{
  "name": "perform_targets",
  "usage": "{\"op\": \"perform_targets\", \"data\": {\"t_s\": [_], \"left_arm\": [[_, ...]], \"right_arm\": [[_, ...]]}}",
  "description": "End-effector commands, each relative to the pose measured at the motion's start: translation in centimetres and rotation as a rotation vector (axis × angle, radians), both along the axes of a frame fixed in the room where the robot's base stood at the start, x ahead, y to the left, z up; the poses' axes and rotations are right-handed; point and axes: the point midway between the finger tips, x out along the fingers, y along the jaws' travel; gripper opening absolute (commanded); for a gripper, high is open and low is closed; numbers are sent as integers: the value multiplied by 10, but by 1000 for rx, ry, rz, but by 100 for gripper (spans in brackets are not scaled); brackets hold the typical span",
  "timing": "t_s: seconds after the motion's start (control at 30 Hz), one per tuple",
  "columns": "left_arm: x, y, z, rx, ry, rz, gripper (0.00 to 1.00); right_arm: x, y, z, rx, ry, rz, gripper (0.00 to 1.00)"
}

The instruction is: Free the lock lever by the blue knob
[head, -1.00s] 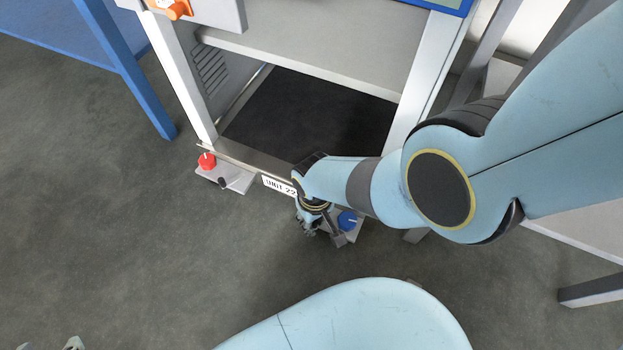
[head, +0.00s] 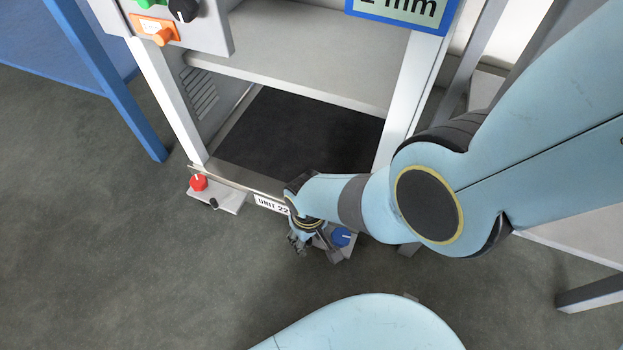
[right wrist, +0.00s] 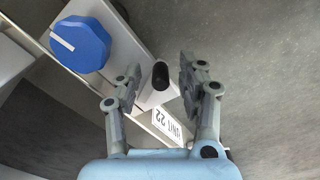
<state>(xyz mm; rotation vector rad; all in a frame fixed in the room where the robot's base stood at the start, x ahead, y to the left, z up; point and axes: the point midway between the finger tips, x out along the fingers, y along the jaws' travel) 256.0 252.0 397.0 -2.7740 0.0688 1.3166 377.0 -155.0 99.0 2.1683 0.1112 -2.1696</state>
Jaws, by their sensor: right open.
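The blue knob (head: 341,237) with a white mark is on a small plate at the front right foot of the dispenser frame. It also shows at the upper left of the right wrist view (right wrist: 82,42). The lock lever (right wrist: 160,76), pale with a black tip, stands beside the knob in that view. My right gripper (right wrist: 161,72) is open, with one finger on each side of the lever tip; I cannot tell whether either finger touches it. In the head view my right gripper (head: 298,240) is just left of the blue knob and partly hides that area. My left gripper is out of view.
A red knob (head: 198,182) and a black-tipped lever (head: 213,203) are on the frame's left foot. The "UNIT 22" label (head: 270,203) lies between the feet. A control box (head: 205,30) hangs at the upper left. Open floor lies in front.

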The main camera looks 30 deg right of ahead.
Motion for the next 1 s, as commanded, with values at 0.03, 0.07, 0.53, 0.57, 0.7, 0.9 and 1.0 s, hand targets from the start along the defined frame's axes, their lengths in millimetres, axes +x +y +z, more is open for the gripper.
{"op": "perform_targets", "data": {"t_s": [0.03, 0.07, 0.53, 0.57, 0.7, 0.9, 1.0], "left_arm": [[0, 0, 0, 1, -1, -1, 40], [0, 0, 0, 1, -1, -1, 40], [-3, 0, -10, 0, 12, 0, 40], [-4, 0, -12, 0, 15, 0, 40], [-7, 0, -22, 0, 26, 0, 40], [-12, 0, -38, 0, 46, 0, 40], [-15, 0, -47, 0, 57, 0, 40]], "right_arm": [[0, 0, 0, 0, 0, 0, 40], [0, 0, 0, 0, 0, 0, 40], [6, 12, -2, 1, 0, -229, 40], [7, 14, -3, 1, 1, -275, 40], [15, 23, -3, 1, 2, -500, 40], [30, 31, -4, -1, 1, -832, 40], [39, 34, -5, -1, 2, -1003, 40]]}}
